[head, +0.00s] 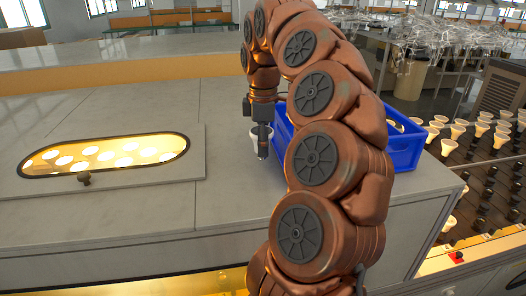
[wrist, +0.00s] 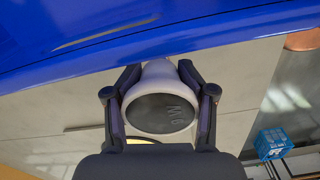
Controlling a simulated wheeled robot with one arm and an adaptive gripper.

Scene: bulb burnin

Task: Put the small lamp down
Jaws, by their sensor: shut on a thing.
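The small lamp (wrist: 159,72) is white with a dark grey round end marked "9W", which faces the wrist camera. My gripper (wrist: 160,88) is shut on it, one finger on each side. In the head view my gripper (head: 263,146) points down over the grey bench top, with part of the white lamp (head: 254,136) showing beside the finger. The fingers hide the rest. I cannot tell whether the lamp touches the bench.
A blue crate (head: 283,143) stands on the bench just right of my gripper; its blue wall (wrist: 150,40) fills the top of the wrist view. A lit oval window (head: 105,155) lies left. Bare bench (head: 225,180) lies between. Several lamps stand in a dark rack (head: 485,180) at right.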

